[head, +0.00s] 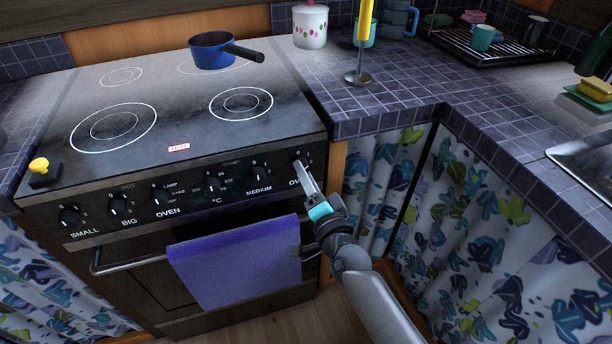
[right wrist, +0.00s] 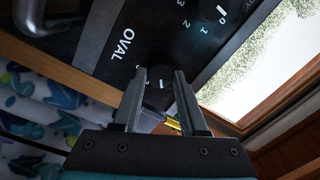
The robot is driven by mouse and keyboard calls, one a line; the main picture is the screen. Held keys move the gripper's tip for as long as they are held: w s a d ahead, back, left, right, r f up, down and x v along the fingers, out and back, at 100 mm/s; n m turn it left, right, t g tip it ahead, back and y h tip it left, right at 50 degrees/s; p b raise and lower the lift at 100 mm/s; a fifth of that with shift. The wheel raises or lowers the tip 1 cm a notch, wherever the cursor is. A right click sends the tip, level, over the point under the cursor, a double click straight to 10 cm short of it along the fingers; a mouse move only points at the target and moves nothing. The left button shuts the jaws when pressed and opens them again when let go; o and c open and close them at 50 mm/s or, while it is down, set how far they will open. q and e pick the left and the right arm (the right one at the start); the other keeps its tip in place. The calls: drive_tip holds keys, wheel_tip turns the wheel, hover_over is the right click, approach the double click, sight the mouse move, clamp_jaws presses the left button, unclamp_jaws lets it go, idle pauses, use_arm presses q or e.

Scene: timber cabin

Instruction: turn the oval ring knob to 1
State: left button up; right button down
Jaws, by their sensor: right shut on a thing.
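The oval ring knob is the rightmost dark knob on the stove's front panel, above the partly covered label "OVAL". My right gripper (head: 306,174) covers most of it in the head view. In the right wrist view the dark knob (right wrist: 157,97) sits between the two fingers of my right gripper (right wrist: 160,88), which are shut on it. A short white mark shows on the knob. The label "OVAL" (right wrist: 122,45) is beside it. The fingers hide most of its scale, so I cannot tell which number the mark meets. My left gripper is not in view.
The medium knob (head: 256,172) is just left of my right gripper. A purple towel (head: 235,262) hangs on the oven handle below. A blue pan (head: 212,50) stands on the stove top. The counter with patterned curtains is at the right.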

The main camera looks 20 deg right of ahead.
drive_tip(key=shift+c, duration=2.2)
unclamp_jaws()
drive_tip(key=shift+s, duration=0.1)
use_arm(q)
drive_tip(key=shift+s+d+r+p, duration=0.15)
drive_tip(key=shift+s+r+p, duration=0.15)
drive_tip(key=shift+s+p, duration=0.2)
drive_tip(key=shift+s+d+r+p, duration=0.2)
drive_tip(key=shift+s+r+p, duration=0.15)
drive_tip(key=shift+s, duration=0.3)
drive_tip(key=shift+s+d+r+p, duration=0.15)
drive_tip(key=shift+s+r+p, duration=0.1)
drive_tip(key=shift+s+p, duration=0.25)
use_arm(e)
drive_tip(key=s+d, duration=0.1)
drive_tip(key=s, duration=1.4)
drive_tip(key=shift+f, duration=0.3)
